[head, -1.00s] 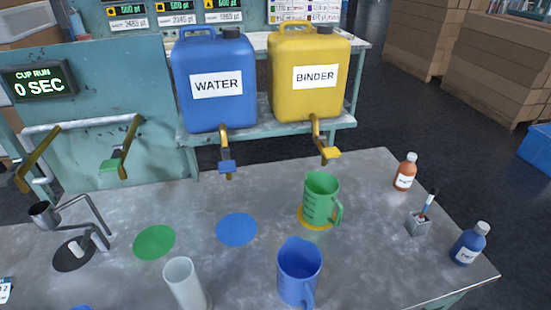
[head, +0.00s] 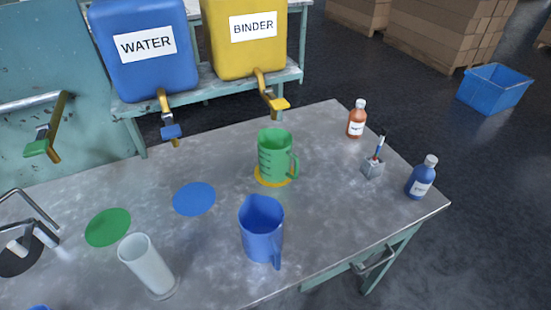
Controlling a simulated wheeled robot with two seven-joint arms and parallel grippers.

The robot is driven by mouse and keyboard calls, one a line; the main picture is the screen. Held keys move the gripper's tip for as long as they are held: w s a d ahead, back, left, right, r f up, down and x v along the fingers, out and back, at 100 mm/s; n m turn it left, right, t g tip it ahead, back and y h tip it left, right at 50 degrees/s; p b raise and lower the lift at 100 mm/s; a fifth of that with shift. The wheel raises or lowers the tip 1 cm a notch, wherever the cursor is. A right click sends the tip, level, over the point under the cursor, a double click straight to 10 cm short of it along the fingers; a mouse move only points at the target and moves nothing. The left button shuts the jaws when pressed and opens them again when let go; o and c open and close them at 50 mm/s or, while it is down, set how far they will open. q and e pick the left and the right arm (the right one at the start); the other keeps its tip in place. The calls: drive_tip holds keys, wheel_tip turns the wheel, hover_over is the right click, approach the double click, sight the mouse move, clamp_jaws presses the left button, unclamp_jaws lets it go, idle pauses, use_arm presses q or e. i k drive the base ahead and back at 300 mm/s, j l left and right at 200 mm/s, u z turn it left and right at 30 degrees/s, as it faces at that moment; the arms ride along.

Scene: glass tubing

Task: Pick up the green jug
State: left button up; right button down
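The green jug (head: 274,156) stands upright on the yellow disc (head: 272,181) on the grey table, below the yellow binder container's tap. Its handle points to the right in the head view. Faint measuring marks show on its side.
A blue jug (head: 261,230) stands in front of the green jug, and a clear cylinder (head: 147,266) stands to its left. An orange bottle (head: 357,119), a small grey holder (head: 373,167) and a blue bottle (head: 422,178) stand on the right. The binder tap (head: 272,97) hangs behind the green jug.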

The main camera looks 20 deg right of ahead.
sight(276, 153)
drive_tip(key=k+j+u, duration=0.15)
drive_tip(key=u, duration=0.2)
drive_tip(key=k+j+u, duration=0.15)
drive_tip(key=j+u, duration=0.2)
